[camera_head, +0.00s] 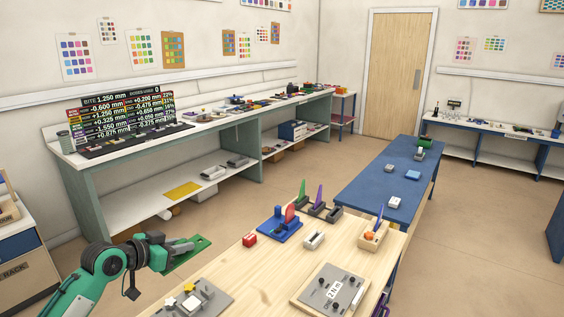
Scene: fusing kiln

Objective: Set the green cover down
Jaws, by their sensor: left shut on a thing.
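The green cover (191,255) is a flat green plate. My left gripper (178,248) comes in from the left and is shut on it near its left end. The cover is held level or slightly tilted, beside the left edge of the wooden table (262,272). It looks to be in the air, though its exact height is hard to tell. My right gripper is not in view.
On the wooden table stand a blue fixture (279,226), a red block (249,240), a white block (314,239), a wooden holder (373,238), a grey plate marked 2 N·m (318,300) and a grey tray (212,299). The table's left middle is clear.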

